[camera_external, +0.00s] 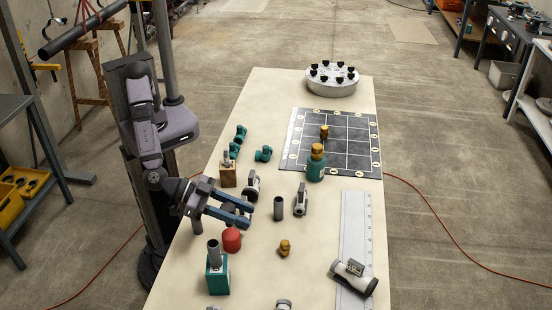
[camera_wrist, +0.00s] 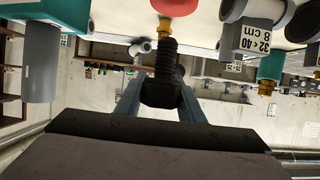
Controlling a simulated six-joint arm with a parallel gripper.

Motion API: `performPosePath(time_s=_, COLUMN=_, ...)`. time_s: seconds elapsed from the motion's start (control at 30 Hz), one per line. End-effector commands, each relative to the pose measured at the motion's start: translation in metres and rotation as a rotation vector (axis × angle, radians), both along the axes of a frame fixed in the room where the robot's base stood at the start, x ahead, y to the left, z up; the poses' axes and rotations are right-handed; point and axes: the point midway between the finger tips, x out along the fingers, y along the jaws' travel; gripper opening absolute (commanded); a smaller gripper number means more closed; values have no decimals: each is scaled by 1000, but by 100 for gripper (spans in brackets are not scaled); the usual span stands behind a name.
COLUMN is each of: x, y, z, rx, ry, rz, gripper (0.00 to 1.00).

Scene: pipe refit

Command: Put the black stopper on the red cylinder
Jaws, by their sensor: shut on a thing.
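My gripper (camera_external: 248,216) is low over the left part of the table, a little behind and above the red cylinder (camera_external: 232,239). In the wrist view my gripper (camera_wrist: 160,100) is shut on the black stopper (camera_wrist: 160,75), a dark ribbed piece with a wider block between the fingers. The red cylinder (camera_wrist: 175,6) shows at the top edge of the wrist view, partly cut off, beyond the stopper and apart from it. In the external view the stopper is hard to make out between the blue fingers.
A teal block with a grey pipe (camera_external: 216,272) stands close in front of the red cylinder. A brass fitting (camera_external: 285,247) and a grey tube (camera_external: 278,208) stand to the right. A white disc with several black knobs (camera_external: 332,83) is at the far end, behind the dark grid board (camera_external: 299,165).

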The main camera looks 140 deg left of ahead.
Motion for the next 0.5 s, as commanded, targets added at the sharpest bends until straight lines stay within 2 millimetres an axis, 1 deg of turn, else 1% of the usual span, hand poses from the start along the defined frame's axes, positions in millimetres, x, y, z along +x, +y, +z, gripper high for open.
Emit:
performPosePath(time_s=0.1, x=-1, y=0, z=-16, rx=2, ry=5, rz=0, gripper=13)
performPosePath(time_s=0.2, x=0, y=0, z=-27, rx=2, ry=5, rz=-1, gripper=13)
performPosePath(time_s=0.33, x=0, y=0, z=-34, rx=0, ry=1, rz=0, gripper=13)
performPosePath(time_s=0.5, x=0, y=0, z=-34, rx=0, ry=0, rz=0, gripper=13)
